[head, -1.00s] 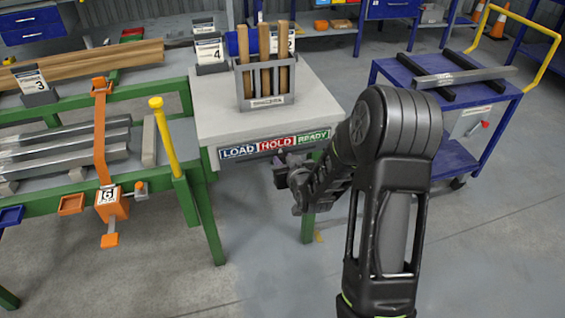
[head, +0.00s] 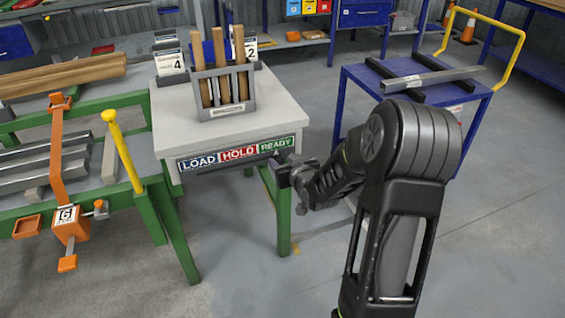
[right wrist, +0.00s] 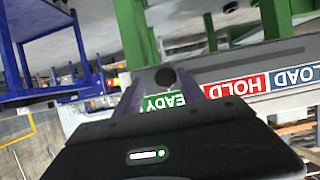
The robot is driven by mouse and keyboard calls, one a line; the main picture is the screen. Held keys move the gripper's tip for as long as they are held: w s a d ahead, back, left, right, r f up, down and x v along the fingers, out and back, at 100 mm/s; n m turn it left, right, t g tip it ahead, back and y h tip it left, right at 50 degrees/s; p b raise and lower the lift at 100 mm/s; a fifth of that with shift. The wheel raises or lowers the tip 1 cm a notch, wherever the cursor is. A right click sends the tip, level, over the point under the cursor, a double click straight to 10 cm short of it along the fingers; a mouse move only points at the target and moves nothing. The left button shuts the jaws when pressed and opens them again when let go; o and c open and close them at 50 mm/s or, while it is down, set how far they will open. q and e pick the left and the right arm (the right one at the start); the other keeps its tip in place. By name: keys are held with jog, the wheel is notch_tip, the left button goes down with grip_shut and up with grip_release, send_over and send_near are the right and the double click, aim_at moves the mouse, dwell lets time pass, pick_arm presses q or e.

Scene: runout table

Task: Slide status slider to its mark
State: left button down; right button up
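The status board on the front edge of the grey-topped table has a blue LOAD label (head: 198,162), a red HOLD label (head: 239,154) and a green READY label (head: 276,144). My right gripper (head: 274,165) is at the rail just below READY. In the right wrist view, its purple-edged fingers (right wrist: 168,92) are on both sides of a small piece with a dark round knob (right wrist: 165,76), which looks like the status slider, beside the READY label (right wrist: 167,99). The grip looks shut on it, though the contact is partly hidden. My left gripper is out of view.
A rack (head: 224,112) with wooden handles stands on the table (head: 170,122). A green bench with metal bars (head: 40,165), an orange clamp (head: 57,175) and a yellow post (head: 124,150) are at left. A blue cart (head: 355,78) stands at right. Floor is clear in front.

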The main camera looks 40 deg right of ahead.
jog(key=shift+s+a, duration=0.1)
jog(key=v, duration=0.7)
jog(key=shift+s+r, duration=0.15)
jog(key=shift+s, duration=0.1)
dwell(0.4)
